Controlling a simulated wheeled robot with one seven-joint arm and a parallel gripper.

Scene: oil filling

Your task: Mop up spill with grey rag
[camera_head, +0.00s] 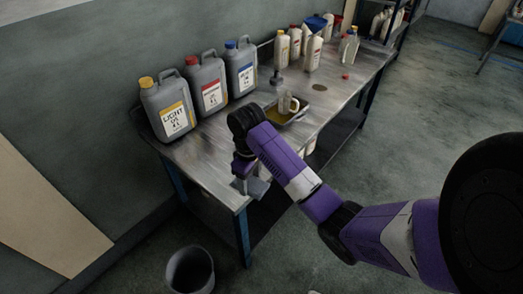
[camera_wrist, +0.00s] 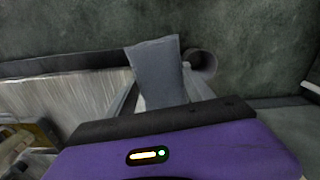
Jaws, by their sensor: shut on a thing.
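The grey rag (camera_wrist: 156,72) stands out beyond my gripper in the wrist view, near the table's end. In the head view a grey-blue piece of the rag (camera_head: 257,188) shows at the near corner of the table. My gripper (camera_head: 243,181) is shut on the rag at that corner.
Large jugs with yellow, red and blue caps (camera_head: 210,83) stand along the wall. Smaller bottles (camera_head: 313,53) stand at the far end. A grey bin (camera_head: 190,271) stands on the floor near the table's end.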

